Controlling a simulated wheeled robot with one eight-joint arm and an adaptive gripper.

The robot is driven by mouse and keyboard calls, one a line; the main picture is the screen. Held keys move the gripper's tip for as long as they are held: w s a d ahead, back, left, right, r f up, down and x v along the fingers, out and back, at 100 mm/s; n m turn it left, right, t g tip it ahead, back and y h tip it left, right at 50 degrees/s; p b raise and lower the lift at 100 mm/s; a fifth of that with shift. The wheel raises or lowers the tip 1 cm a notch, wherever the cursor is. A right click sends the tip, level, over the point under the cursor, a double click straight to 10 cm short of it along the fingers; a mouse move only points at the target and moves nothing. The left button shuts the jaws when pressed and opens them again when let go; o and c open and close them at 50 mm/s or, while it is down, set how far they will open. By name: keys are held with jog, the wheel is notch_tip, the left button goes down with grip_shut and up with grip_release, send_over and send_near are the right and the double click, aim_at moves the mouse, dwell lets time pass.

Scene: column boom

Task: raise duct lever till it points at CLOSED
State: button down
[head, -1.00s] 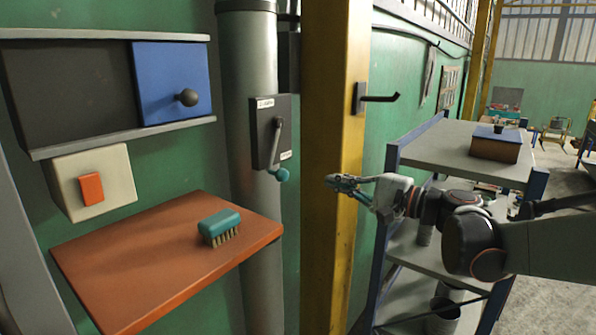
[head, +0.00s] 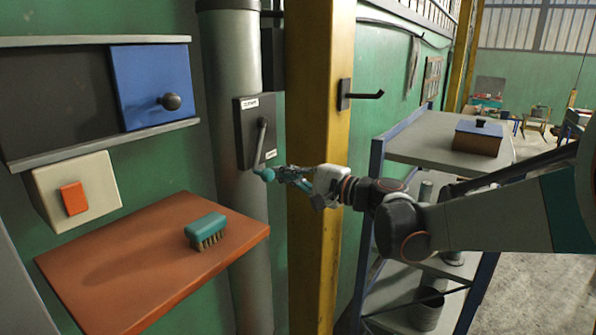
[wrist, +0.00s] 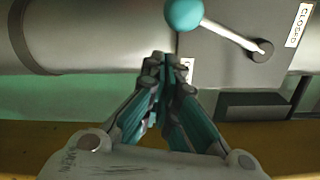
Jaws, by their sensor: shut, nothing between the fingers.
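The duct lever (head: 260,146) is a grey rod with a teal ball knob (head: 266,174), mounted on a dark plate (head: 243,135) on the grey duct (head: 230,60). It hangs down, slightly tilted, with the knob near the lower label (head: 271,154). The CLOSED label (wrist: 298,24) sits beyond the pivot (wrist: 262,49), at the plate's top in the head view. My gripper (head: 279,174) is shut and empty, just right of the knob. In the wrist view its fingertips (wrist: 166,62) are below the knob (wrist: 184,14) in the picture, apart from it, and partly cover the lower label.
A yellow post (head: 317,120) with a black hook (head: 365,95) stands right of the duct, close behind my gripper. An orange shelf (head: 120,265) with a teal brush (head: 206,230) is at lower left. A blue sliding panel (head: 150,88) and a switch box (head: 95,180) are above it.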

jog(key=shift+s+a+r, duration=0.15)
jog(key=shift+s+r, duration=0.05)
jog(key=shift+s, duration=0.4)
jog(key=shift+s+a+r, duration=0.1)
jog(key=shift+s+r, duration=0.05)
jog(key=shift+s, duration=0.45)
jog(key=shift+s, duration=0.1)
